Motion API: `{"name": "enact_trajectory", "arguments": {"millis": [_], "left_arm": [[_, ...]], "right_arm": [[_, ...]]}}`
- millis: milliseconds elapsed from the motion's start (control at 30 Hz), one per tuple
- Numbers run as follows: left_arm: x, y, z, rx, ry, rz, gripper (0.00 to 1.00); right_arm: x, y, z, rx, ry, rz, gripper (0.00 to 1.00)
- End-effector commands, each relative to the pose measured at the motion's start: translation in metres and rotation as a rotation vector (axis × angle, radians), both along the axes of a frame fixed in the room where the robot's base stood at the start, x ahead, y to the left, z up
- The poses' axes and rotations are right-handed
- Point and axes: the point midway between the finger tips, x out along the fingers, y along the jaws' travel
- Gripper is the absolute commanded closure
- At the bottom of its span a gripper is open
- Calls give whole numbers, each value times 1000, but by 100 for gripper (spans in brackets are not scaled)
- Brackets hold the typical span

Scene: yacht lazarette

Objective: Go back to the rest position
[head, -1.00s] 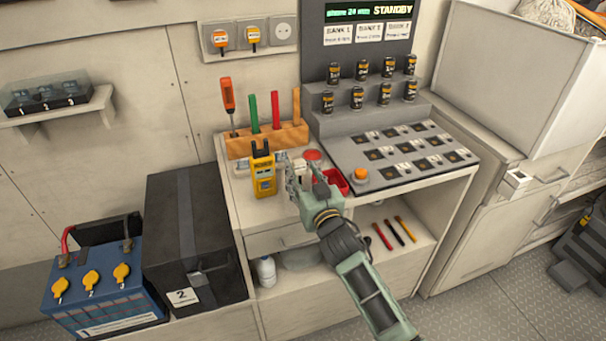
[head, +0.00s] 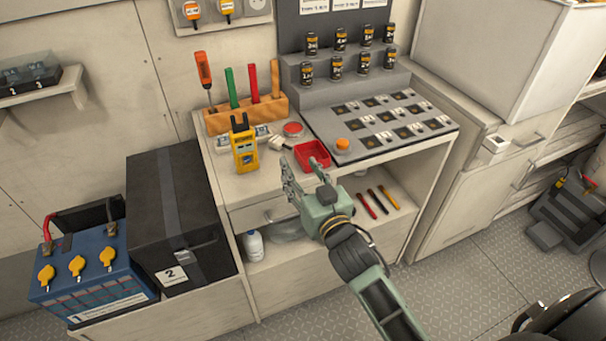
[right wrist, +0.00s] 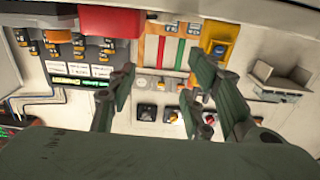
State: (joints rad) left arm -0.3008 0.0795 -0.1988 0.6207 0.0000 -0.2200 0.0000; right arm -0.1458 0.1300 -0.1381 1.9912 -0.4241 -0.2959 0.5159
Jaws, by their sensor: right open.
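My right gripper (head: 303,184) is open and empty in the head view, in front of the workbench's front edge, below the red tray (head: 312,157). In the right wrist view its two fingers (right wrist: 160,95) stand wide apart with nothing between them. The yellow tester (head: 244,146) stands upright on the bench top (head: 236,187), left of the gripper and apart from it. My left gripper is not in view.
A wooden rack (head: 247,113) holds a screwdriver and coloured sticks. A grey panel (head: 385,124) with small canisters fills the bench's right side. A blue battery (head: 92,277) and black box (head: 170,214) stand left. The floor (head: 430,290) in front is clear.

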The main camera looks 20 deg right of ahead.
Motion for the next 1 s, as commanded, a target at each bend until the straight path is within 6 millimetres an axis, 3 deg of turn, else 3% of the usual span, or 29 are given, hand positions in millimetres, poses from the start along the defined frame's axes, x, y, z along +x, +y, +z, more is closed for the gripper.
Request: {"name": "enact_trajectory", "arguments": {"millis": [133, 667, 767, 867, 1000], "left_arm": [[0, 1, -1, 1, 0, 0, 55], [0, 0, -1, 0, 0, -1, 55], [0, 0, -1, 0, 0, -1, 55], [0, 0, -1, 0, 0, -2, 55], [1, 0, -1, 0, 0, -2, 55]], "right_arm": [[-9, -1, 0, 1, 0, -1, 54], [-11, -1, -2, 0, 11, -5, 54], [-21, -8, -17, -4, 85, -33, 54], [-46, -17, -49, -17, 243, -76, 54], [-108, -24, -102, -47, 548, -103, 54]]}}
